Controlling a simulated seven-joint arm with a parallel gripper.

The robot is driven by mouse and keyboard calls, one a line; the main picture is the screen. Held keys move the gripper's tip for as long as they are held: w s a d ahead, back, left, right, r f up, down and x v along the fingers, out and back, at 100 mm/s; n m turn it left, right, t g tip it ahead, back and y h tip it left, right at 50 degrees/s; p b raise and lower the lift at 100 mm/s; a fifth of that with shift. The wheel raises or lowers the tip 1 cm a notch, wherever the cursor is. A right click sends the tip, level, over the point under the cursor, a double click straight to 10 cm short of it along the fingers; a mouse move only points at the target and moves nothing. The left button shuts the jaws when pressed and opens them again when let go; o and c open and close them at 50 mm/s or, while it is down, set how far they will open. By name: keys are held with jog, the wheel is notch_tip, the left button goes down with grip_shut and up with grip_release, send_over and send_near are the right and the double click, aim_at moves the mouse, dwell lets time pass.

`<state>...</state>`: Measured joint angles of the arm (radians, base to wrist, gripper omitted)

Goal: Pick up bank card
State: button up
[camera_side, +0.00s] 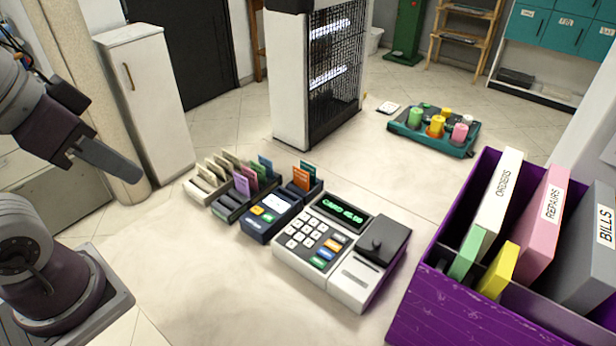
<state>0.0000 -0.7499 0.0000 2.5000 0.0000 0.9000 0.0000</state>
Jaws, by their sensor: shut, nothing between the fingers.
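My gripper (126,172) is at the upper left, shut and empty, in the air well left of the card racks. I cannot tell for certain which item is the bank card. Several thin cards stand upright in small racks on the pale counter. A cream rack (198,195) holds beige cards. A dark rack (228,208) holds a purple card (241,185), a pink, a green and a blue card (265,165). A dark blue holder (313,190) at the right holds an orange card (301,176) and a green card. Their lower parts are hidden.
A purple bin (430,300) of folders is at the right. A teal tray (460,150) of spools stands behind. The counter's left front is clear.

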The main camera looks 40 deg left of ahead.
jog(key=shift+o, duration=0.7)
jog(key=w+r+m+g+h, duration=0.25)
jog(key=w+r, duration=0.25)
jog(key=w, duration=0.7)
jog(key=m+g+y, duration=0.1)
jog(key=m+g, duration=0.2)
jog(key=m, duration=1.2)
send_over(307, 164)
jog(key=f, duration=2.8)
jog(key=shift+w+a, duration=0.1)
jog(key=shift+a, duration=0.25)
jog(key=shift+m, duration=0.25)
jog(key=f, duration=0.5)
jog(key=d+f, duration=0.1)
jog(key=f, duration=0.2)
grip_shut()
